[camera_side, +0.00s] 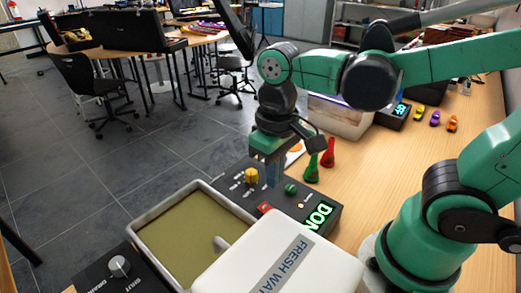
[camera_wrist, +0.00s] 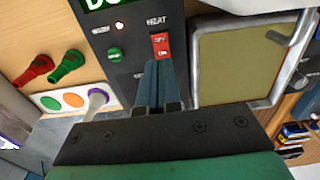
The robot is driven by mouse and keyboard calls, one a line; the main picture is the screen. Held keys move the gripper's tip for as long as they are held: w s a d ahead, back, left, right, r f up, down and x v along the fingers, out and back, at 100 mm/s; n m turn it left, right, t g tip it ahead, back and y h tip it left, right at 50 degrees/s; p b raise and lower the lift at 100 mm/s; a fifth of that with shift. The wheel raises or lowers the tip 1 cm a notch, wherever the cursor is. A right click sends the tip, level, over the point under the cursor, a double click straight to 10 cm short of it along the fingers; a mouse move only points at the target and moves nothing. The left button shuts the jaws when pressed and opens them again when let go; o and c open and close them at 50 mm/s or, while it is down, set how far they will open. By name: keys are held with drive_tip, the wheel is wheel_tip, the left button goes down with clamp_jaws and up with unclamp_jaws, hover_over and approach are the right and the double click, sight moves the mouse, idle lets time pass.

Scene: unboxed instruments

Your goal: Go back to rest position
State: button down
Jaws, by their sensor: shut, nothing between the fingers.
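My green arm reaches in from the right in the side view. My gripper (camera_side: 272,182) points down over the dark control panel (camera_side: 236,186), its fingers together and empty. In the wrist view my gripper (camera_wrist: 159,68) has its blue-grey fingertips close to the red switch (camera_wrist: 160,44) under the word HEAT; I cannot tell whether they touch it. The green knob (camera_wrist: 114,53) is left of the fingers. In the side view the panel also carries a yellow knob (camera_side: 252,175) and a lit green display (camera_side: 318,214), partly hidden by the white lid.
A tray with olive contents (camera_side: 137,227) and a white lid (camera_side: 235,262) stand in front. A clear bin (camera_side: 345,122) and small coloured cars (camera_side: 435,118) are farther back. Bare wood (camera_side: 375,170) lies at right.

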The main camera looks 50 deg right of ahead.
drive_tip(key=shift+w+d+t, duration=0.2)
drive_tip(key=shift+d+t, duration=0.1)
drive_tip(key=shift+t, duration=0.1)
drive_tip(key=w+d+t, duration=0.1)
drive_tip(key=t, duration=0.1)
drive_tip(key=w+d+r+t, duration=0.1)
drive_tip(key=t, duration=0.1)
drive_tip(key=w+d+t, duration=0.1)
drive_tip(key=d+t, duration=0.1)
drive_tip(key=shift+w+r, duration=0.1)
drive_tip(key=shift+r, duration=0.15)
idle(0.3)
